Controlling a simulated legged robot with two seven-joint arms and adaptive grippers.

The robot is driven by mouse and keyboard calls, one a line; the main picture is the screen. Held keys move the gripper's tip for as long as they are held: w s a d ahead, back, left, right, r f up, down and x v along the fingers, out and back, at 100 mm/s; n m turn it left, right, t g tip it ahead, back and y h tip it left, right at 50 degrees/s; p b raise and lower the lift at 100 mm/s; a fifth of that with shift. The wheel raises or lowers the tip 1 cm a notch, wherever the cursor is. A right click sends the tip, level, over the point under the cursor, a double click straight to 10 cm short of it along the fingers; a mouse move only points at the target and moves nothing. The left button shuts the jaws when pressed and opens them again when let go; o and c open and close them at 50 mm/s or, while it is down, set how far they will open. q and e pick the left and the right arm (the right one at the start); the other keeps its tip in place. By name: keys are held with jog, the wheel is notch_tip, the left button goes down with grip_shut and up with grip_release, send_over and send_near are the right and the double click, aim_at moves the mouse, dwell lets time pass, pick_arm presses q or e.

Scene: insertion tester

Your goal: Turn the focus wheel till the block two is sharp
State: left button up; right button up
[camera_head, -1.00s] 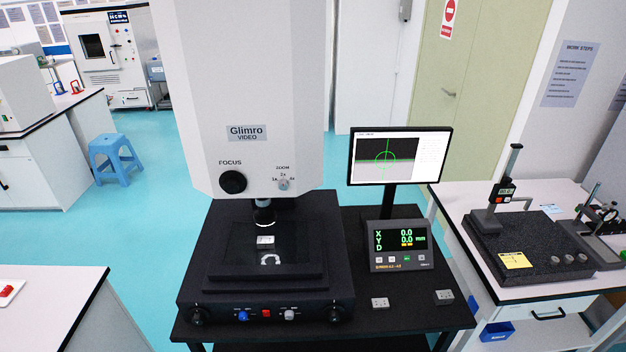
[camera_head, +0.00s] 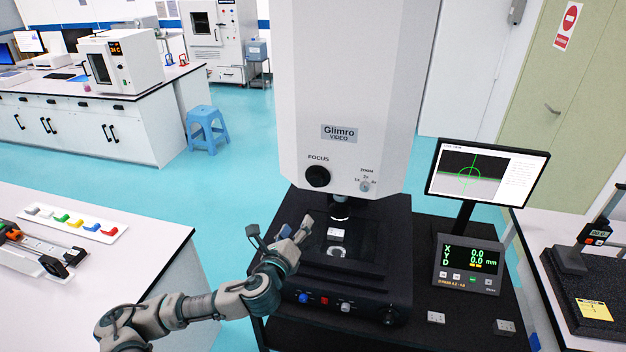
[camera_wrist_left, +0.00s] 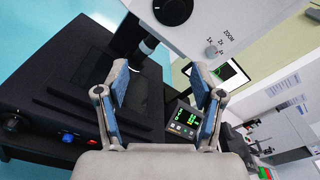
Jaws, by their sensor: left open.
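The focus wheel (camera_head: 318,176) is a black round knob under the word FOCUS on the white head of the video microscope (camera_head: 345,95). It also shows at the top of the left wrist view (camera_wrist_left: 172,10). My left gripper (camera_head: 279,232) is open and empty, left of the stage and below the wheel, not touching it. A small pale block (camera_head: 337,235) sits on the stage under the lens; I cannot tell its number. Two grey blocks, a left one (camera_head: 436,317) and a right one (camera_head: 504,327), lie on the black table. The monitor (camera_head: 486,172) shows a green crosshair.
A readout box (camera_head: 468,264) stands below the monitor. The zoom knob (camera_head: 365,186) is right of the focus wheel. A white bench (camera_head: 150,240) with a tray of coloured pieces is at left. A granite stand (camera_head: 590,300) is at right.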

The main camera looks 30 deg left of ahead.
pick_arm(q)
notch_tip(320, 180, up, 3)
jog(key=s+m, duration=0.1)
jog(key=p, duration=0.1)
send_near(314, 182)
jog(key=w, duration=0.3)
jog(key=shift+t, duration=0.3)
jog(key=w, duration=0.2)
jog(key=w+a, duration=0.1)
jog(key=w, duration=0.3)
jog(key=shift+w+a+f, duration=0.25)
jog(key=shift+w+a, duration=0.1)
jog(key=shift+w, duration=0.05)
pick_arm(e)
jog(key=s, duration=0.2)
jog(key=shift+s+d+r, duration=0.25)
jog(key=shift+s, duration=0.1)
pick_arm(q)
jog(key=shift+c, duration=0.3)
jog(key=c, duration=1.1)
